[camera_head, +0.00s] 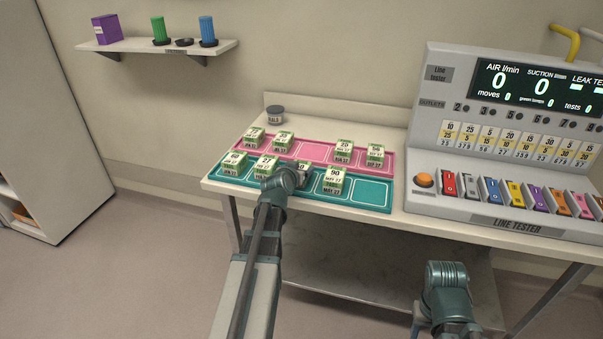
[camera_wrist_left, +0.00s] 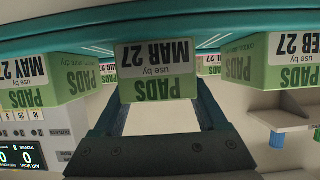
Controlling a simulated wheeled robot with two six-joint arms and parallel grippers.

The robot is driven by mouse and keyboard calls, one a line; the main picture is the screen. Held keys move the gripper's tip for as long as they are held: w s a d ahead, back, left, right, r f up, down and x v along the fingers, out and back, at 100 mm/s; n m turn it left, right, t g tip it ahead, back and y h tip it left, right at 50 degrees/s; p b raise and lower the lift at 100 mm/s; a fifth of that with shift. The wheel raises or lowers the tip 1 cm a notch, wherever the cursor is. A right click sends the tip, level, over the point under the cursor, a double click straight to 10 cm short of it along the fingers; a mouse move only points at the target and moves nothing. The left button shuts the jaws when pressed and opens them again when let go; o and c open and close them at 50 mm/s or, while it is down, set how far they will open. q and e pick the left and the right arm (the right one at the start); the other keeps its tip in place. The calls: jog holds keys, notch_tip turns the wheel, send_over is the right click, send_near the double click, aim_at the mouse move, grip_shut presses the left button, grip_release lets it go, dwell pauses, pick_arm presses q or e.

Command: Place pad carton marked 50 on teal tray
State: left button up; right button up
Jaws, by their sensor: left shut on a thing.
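The pad carton marked 50 (camera_head: 303,168) shows partly behind my left gripper (camera_head: 292,185) in the head view, over the teal tray (camera_head: 372,193). In the upside-down left wrist view, my left gripper (camera_wrist_left: 160,115) is shut on this green and white carton (camera_wrist_left: 156,72), which reads MAR 27. It looks upright, in line with the tray's other cartons. I cannot tell whether its base touches the tray. My right wrist (camera_head: 447,280) shows at the lower right; its jaws are not visible.
Carton 90 (camera_head: 333,180) stands close on the right, and carton 60 (camera_head: 234,162) farther left on the teal tray. The pink tray (camera_head: 312,150) behind holds several cartons. The line tester (camera_head: 510,228) stands right. The teal tray's right end is bare.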

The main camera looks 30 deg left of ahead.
pick_arm(q)
jog(key=shift+f, duration=0.15)
jog(key=o, duration=1.5)
jog(key=shift+r, duration=0.25)
pick_arm(e)
jog(key=shift+r, duration=0.1)
